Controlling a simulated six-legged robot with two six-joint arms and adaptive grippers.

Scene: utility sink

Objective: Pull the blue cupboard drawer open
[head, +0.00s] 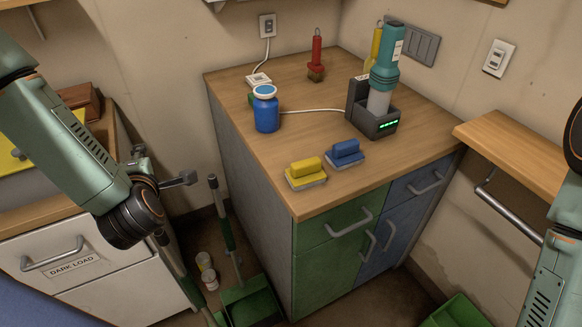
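The blue cupboard drawer (403,188) is at the upper right of the cupboard front, just under the wooden top. Its front looks flush with the cupboard, so it appears closed. Its grey bar handle (427,184) is in plain view and nothing touches it. A blue door (398,236) with an upright handle is below it. My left arm comes in from the left and ends, as far as I see, at a dark joint well left of the cupboard. My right arm shows at the right edge.
A green drawer (342,228) adjoins the blue one on the left. The wooden top (300,122) bears a blue jar (266,112), yellow and blue brushes, and a teal device in a dock. A wooden shelf (520,150) with a rail is close right. A green bin (455,314) sits below.

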